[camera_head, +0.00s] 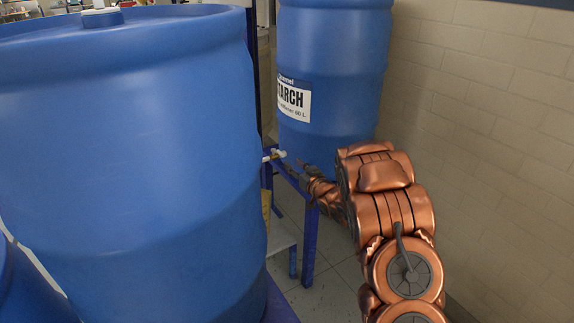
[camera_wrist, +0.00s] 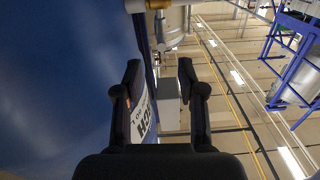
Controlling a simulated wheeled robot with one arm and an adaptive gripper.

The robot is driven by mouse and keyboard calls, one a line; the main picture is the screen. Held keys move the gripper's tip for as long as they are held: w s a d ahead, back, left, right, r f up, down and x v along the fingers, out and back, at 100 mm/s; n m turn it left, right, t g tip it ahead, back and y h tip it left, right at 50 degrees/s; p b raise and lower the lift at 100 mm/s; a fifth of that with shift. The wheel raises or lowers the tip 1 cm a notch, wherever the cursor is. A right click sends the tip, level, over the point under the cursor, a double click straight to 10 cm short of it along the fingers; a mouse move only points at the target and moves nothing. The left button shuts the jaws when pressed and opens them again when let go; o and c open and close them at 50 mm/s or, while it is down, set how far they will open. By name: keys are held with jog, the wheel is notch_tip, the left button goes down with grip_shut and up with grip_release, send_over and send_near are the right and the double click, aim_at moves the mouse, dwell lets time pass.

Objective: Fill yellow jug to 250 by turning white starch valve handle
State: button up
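The blue starch barrel (camera_head: 335,55) stands at the back on a blue metal stand, with its white STARCH label (camera_head: 294,97). The white valve handle (camera_head: 275,155) shows small below the barrel, just left of my gripper (camera_head: 284,165). In the wrist view my gripper (camera_wrist: 158,78) is open, with two dark fingers apart and nothing held. A pale cylindrical part with a brass fitting (camera_wrist: 157,4), likely the valve, is beyond the fingertips at the top. A yellow sliver (camera_head: 266,204), likely the jug, shows beside the near barrel, mostly hidden; its fill level cannot be seen.
A large blue barrel (camera_head: 130,150) fills the left and blocks the view behind it. A pale brick wall (camera_head: 500,130) is close on the right. The blue stand (camera_head: 309,240) has legs on the tiled floor (camera_head: 335,290). Some floor is free between them.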

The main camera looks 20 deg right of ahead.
aim_at(281, 154)
jog(key=w+n+b, duration=0.2)
jog(key=b, duration=0.1)
jog(key=shift+w+a+n, duration=0.25)
jog(key=shift+a+n, duration=0.15)
jog(key=w, duration=0.1)
jog(key=w+b, duration=0.1)
jog(key=w, duration=0.2)
jog(key=shift+w+a+f, duration=0.1)
jog(key=shift+w+a, duration=0.35)
jog(key=shift+w, duration=0.7)
grip_shut()
jog(key=shift+b, duration=0.3)
